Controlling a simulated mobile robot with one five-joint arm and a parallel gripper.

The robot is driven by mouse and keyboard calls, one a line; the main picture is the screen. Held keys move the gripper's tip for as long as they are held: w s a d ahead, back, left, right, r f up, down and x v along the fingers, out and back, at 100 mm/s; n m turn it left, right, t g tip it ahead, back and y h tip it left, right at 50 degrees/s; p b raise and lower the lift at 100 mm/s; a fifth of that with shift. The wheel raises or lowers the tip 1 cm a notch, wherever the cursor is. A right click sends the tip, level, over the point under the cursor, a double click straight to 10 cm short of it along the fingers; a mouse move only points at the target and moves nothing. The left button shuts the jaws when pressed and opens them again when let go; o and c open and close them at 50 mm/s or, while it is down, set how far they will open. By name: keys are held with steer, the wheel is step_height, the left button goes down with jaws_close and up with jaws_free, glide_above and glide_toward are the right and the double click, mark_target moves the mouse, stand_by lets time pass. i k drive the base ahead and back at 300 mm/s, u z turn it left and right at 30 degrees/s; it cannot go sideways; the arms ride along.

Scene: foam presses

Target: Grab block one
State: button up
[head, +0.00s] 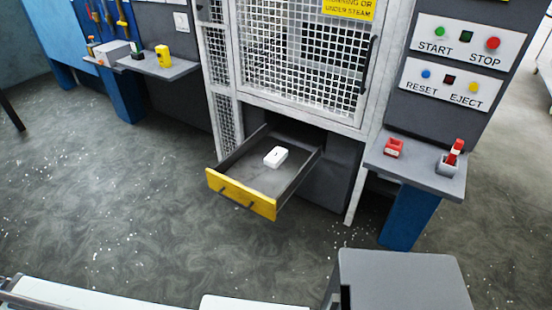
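A small white block (276,157) lies in an open drawer (240,193) under the caged press. A small dark mark shows on top of the block, too small to read for certain. The drawer has grey sides, a yellow front and a dark handle. Nothing else shows in the drawer, and nothing touches the block but the drawer floor. My gripper is not in view; only parts of my own body show along the bottom edge.
A mesh door (300,60) stands above the drawer. A grey shelf (420,176) at right holds a red item (393,147) and a red-handled switch (452,158). A left shelf (180,70) holds a yellow item (162,52). The floor before the drawer is clear.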

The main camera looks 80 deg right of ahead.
mark_target(275, 158)
steer(key=z, duration=2.6)
steer(key=i, duration=1.35)
steer(key=u, duration=0.85)
steer(key=i, duration=0.4)
steer(key=u, duration=0.25)
steer(key=k, duration=0.85)
steer(key=u, duration=0.15)
steer(key=i, duration=0.9)
steer(key=z, duration=0.05)
